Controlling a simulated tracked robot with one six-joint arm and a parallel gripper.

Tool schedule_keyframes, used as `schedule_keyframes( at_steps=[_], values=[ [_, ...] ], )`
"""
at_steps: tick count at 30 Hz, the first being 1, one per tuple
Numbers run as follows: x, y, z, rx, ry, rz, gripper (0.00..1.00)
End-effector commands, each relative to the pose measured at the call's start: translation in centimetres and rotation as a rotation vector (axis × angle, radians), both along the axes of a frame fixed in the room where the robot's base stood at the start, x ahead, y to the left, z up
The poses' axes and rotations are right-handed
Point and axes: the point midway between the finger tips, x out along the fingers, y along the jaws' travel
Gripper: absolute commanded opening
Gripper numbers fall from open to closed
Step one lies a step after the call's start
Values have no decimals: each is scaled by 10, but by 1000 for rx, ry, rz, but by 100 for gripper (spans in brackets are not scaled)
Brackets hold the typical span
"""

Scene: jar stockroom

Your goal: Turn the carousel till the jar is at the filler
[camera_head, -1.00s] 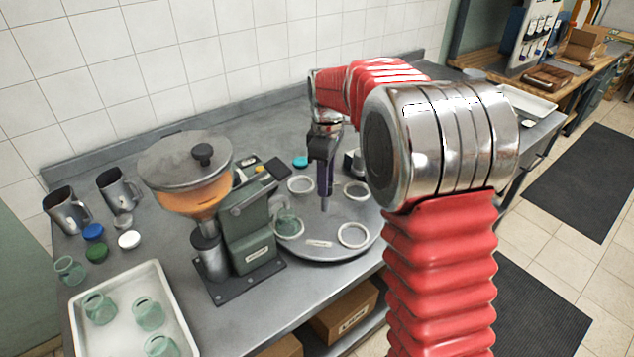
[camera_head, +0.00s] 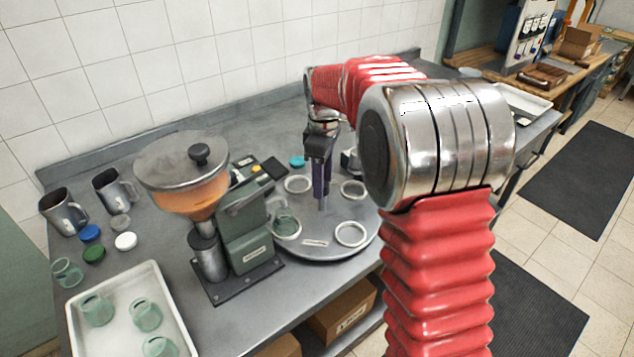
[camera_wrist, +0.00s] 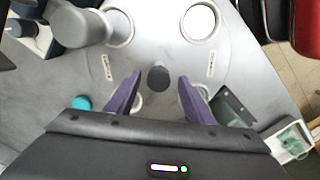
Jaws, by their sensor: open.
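The carousel (camera_head: 322,225) is a round grey turntable with several white rings and a small label plate on it. A greenish glass jar (camera_head: 285,222) stands in its left ring, close beside the filler (camera_head: 245,225), a green machine with an orange-filled hopper. The filler's outlet is hidden, so I cannot tell whether the jar is under it. My gripper (camera_head: 322,203) points down over the carousel's middle. In the wrist view, my gripper's purple fingers (camera_wrist: 160,92) are apart, with a dark round knob (camera_wrist: 158,77) between or just beyond their tips. I cannot tell whether they touch it.
A white tray (camera_head: 111,279) with several green jars lies at the front left. Metal jugs (camera_head: 64,210) and loose lids (camera_head: 126,241) stand behind it. A turquoise lid (camera_head: 297,161) lies behind the carousel. The white wall runs along the back.

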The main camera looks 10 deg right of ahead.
Motion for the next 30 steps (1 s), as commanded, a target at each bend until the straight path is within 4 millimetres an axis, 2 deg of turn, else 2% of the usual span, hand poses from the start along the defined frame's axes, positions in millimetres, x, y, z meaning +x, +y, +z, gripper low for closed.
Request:
schedule_keyframes(
  at_steps=[5,21,25,30],
  values=[
    [0,0,21,0,-2,0,48],
    [-1,1,112,0,-1,1,48],
    [-2,1,126,1,1,1,48],
    [-2,1,132,1,2,1,48]
  ],
)
